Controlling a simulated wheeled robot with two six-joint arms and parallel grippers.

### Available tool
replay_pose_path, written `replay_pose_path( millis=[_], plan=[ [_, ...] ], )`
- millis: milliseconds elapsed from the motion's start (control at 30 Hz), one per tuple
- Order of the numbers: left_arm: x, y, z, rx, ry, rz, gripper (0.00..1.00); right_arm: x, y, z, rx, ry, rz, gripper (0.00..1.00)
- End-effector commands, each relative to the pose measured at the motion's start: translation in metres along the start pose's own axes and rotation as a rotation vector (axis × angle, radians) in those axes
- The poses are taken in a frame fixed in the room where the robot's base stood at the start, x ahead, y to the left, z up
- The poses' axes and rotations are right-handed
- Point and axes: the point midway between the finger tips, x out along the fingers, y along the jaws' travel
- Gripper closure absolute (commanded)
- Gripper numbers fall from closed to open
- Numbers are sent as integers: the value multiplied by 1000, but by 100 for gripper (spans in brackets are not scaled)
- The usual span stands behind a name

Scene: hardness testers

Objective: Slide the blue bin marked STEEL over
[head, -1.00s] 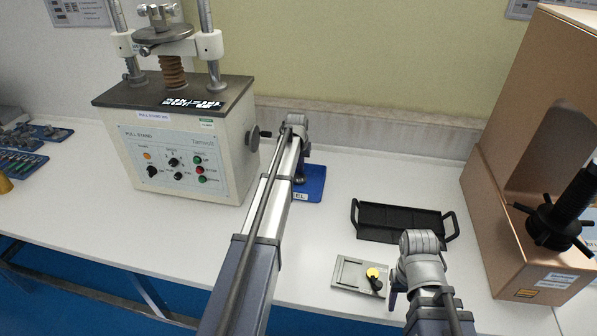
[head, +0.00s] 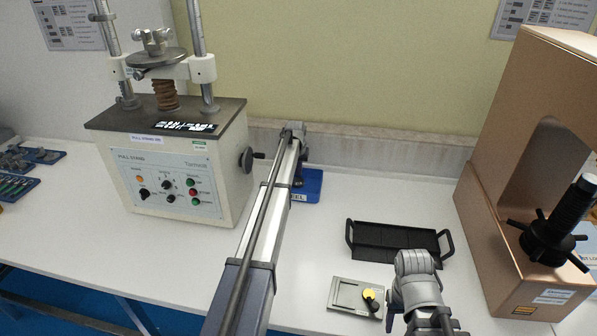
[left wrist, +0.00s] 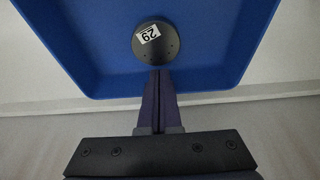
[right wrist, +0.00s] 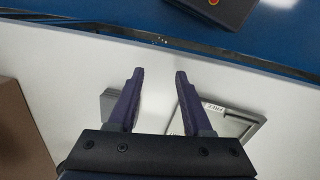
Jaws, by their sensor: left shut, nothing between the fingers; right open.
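The blue bin (head: 312,184) stands on the white bench near the back wall; only the end "EL" of its label shows past my left arm. In the left wrist view, the bin (left wrist: 85,50) holds a dark round weight (left wrist: 157,45) with a white number tag. My left gripper (left wrist: 157,72) is shut and empty, its fingertips over the bin's inside beside the weight; contact is unclear. In the head view, my left wrist hides part of the bin. My right gripper (right wrist: 158,72) is open and empty above the bench's front area.
A black handled tray (head: 398,240) lies right of the bin. The pull stand (head: 180,180) is at left and a copper-coloured tester (head: 480,230) at right. Bare bench lies between bin and tray.

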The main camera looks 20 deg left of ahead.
Motion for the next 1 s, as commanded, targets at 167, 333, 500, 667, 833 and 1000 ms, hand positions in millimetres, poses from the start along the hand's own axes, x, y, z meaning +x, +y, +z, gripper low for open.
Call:
replay_pose_path(
  millis=[167,333,500,667,833,1000],
  plan=[
    [-3,2,10,1,0,0,100,0,0,0,0,0,0,50],
    [-9,5,32,2,0,0,100,0,0,0,0,0,0,50],
    [-37,6,34,2,0,0,100,-25,2,2,0,0,0,50],
    [-63,6,34,2,0,0,100,-50,5,3,0,0,0,50],
    [-90,6,34,2,0,1,100,-76,7,4,0,0,0,50],
    [-108,6,35,2,0,1,100,-93,9,6,0,0,0,50]
  ],
)
